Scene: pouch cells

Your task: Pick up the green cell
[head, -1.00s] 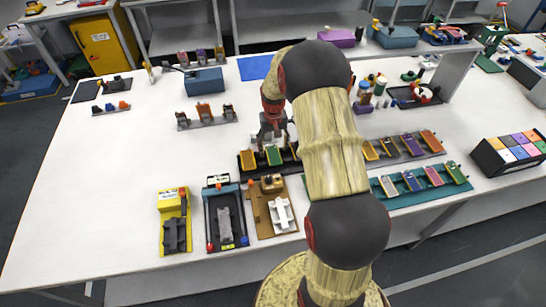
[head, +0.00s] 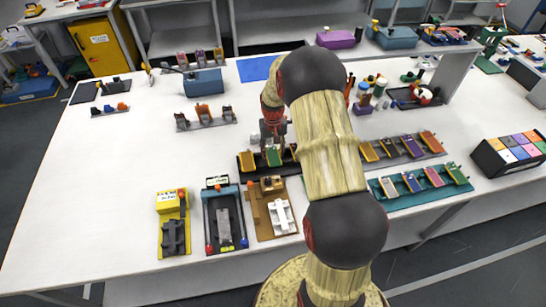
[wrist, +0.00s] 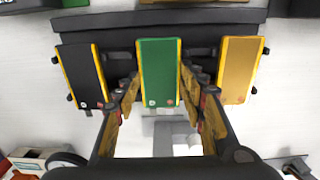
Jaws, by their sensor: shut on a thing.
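The green cell (wrist: 158,72) has yellow side edges and sits in the middle place of a dark rack (wrist: 205,18), between a black cell (wrist: 82,76) and a golden-yellow cell (wrist: 239,70). My gripper (wrist: 160,92) has one finger on each side of the green cell and is shut on it at its near part. In the head view the green cell (head: 274,157) shows just below my gripper (head: 272,142), still leaning in the rack. My arm hides the rack's right part there.
Right of my arm stand a grey rack (head: 407,158) and a teal rack (head: 425,194) of cells. Fixtures, including a yellow one (head: 170,203) and a brown one (head: 263,215), lie in front.

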